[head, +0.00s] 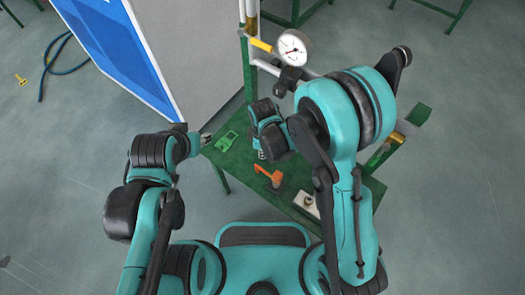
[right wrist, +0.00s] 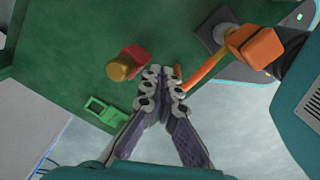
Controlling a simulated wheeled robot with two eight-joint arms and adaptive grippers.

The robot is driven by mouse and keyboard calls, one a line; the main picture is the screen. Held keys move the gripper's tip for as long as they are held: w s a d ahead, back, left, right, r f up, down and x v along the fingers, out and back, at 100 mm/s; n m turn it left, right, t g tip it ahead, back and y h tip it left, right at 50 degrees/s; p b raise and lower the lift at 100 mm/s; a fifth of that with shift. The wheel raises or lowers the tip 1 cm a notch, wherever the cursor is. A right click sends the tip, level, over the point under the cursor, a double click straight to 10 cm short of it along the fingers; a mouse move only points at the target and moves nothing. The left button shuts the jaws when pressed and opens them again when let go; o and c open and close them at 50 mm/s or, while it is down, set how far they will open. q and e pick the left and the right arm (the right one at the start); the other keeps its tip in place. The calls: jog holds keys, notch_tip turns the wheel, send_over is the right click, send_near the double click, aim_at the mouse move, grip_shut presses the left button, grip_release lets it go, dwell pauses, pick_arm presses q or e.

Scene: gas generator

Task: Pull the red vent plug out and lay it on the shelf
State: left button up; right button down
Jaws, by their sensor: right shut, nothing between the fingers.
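The red vent plug (right wrist: 134,57), with a yellow cylindrical end, shows in the right wrist view against the green shelf (right wrist: 60,62), left of and beyond my fingertips. I cannot tell for sure whether it lies flat. My right gripper (right wrist: 163,82) is shut and empty, apart from the plug in the picture. In the head view my right gripper (head: 262,154) is over the shelf (head: 325,182), and I cannot make out the plug there. My left gripper (head: 206,138) is at the shelf's left edge, too small to judge its fingers.
An orange-handled part (right wrist: 254,46) stands close right of my right fingers; its handle reaches beside them. A light green bracket (right wrist: 105,110) lies near the shelf edge. A pressure gauge (head: 292,47) stands behind. A blue panel (head: 115,45) is at the left.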

jog(key=shift+w, duration=2.7)
jog(key=shift+r, duration=0.1)
notch_tip(320, 180, up, 6)
jog(key=p, duration=0.3)
jog(key=shift+p, duration=0.4)
jog(key=shift+f, duration=0.25)
